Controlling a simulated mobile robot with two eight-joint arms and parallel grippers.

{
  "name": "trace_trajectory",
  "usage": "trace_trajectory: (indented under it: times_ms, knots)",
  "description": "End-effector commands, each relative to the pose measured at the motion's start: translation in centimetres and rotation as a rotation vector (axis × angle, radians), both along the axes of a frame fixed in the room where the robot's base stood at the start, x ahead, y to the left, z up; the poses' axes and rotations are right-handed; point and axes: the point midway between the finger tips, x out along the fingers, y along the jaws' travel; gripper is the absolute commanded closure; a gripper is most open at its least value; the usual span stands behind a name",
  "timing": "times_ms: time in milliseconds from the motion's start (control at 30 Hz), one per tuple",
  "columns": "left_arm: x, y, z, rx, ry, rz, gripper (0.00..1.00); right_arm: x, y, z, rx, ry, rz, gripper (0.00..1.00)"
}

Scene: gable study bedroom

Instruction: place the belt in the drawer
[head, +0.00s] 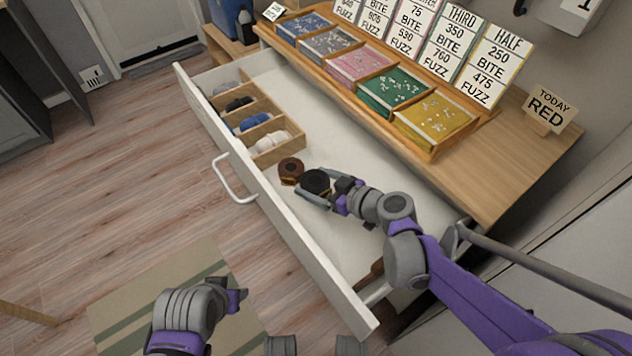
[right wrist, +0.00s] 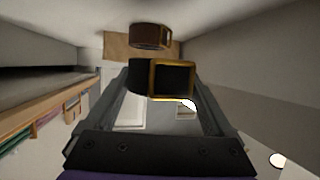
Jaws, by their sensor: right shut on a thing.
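A rolled black belt (head: 316,181) is held between the fingers of my right gripper (head: 316,188), inside the open white drawer (head: 345,220). In the right wrist view the black belt (right wrist: 140,76) shows a gold-rimmed square buckle (right wrist: 171,80) between the fingertips. Whether the belt touches the drawer floor I cannot tell. A rolled brown belt (head: 291,169) lies in the drawer just left of it; it also shows in the right wrist view (right wrist: 148,37). My left arm is low at the left, and its fingertips are not clearly seen.
A wooden divider box (head: 277,152) with rolled dark, blue and white items fills the drawer's far left end. A brown thing (head: 371,273) lies at the near end. A wooden tray (head: 432,154) of coloured boxes and price cards stands on the top above. The drawer's middle is mostly bare.

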Motion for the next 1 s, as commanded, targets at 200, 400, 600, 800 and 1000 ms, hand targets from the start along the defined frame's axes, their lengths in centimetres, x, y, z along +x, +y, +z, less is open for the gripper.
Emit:
trace_trajectory:
  times_ms: [200, 400, 600, 800, 1000]
  knots:
    - [0.0, 0.0, -0.5, 0.000, 0.002, 0.000, 0.50, 0.0, 0.0, -0.7, 0.001, 0.001, 0.000, 0.77]
    - [0.1, 0.0, -0.8, 0.000, 0.003, 0.000, 0.50, 0.0, 0.0, -1.2, 0.001, 0.001, 0.000, 0.77]
    - [0.1, 0.0, -0.8, 0.000, 0.003, 0.000, 0.50, 0.0, 0.0, -1.2, 0.000, 0.000, 0.000, 0.00]
    - [0.1, 0.0, -0.7, 0.000, 0.003, 0.000, 0.50, 0.0, 0.0, -1.1, 0.000, 0.000, 0.000, 0.00]
    - [0.0, 0.0, 0.4, 0.000, -0.001, 0.000, 0.50, -0.3, -0.4, 0.5, -0.001, -0.001, -0.002, 0.00]
